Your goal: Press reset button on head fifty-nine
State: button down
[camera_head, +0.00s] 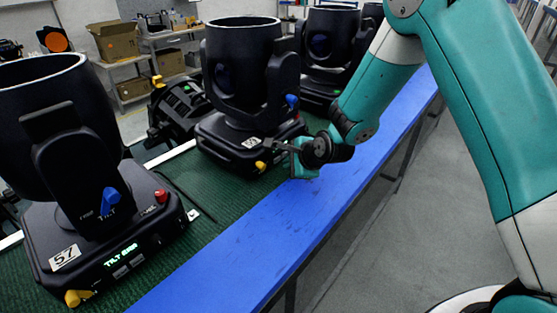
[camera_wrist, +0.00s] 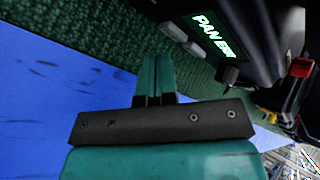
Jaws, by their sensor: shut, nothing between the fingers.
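The middle moving head (camera_head: 245,135) stands on the green bench top; its number label (camera_head: 250,143) is too small to read surely. In the wrist view its base front (camera_wrist: 255,30) carries a lit display (camera_wrist: 213,35) reading PAN ERR, with small grey keys (camera_wrist: 188,40) beside it. Which key is reset cannot be told. My gripper (camera_head: 302,168) is at that head's front right corner, over the blue bench edge. In the wrist view my gripper (camera_wrist: 155,72) is shut and empty, its tips below and left of the keys, with no visible contact.
Another head (camera_head: 75,170), marked 57 and showing a tilt error, stands at the near left. A further head (camera_head: 325,60) stands behind. The blue edge strip (camera_head: 240,255) is bare.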

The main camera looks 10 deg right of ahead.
aim_at(306, 183)
jog(key=shift+w+a, duration=0.2)
jog(key=shift+w, duration=0.05)
jog(key=shift+w+a, duration=0.2)
jog(key=shift+w, duration=0.05)
dwell(0.9)
jog(key=shift+s, duration=0.1)
jog(key=shift+s+d, duration=0.45)
jog(key=shift+s, duration=0.05)
jog(key=shift+s+d+b, duration=0.15)
jog(key=shift+s+d, duration=0.6)
jog(key=shift+s, duration=0.3)
jog(key=shift+s+d+b, duration=0.15)
jog(key=shift+s+d, duration=0.6)
jog(key=shift+s, duration=0.25)
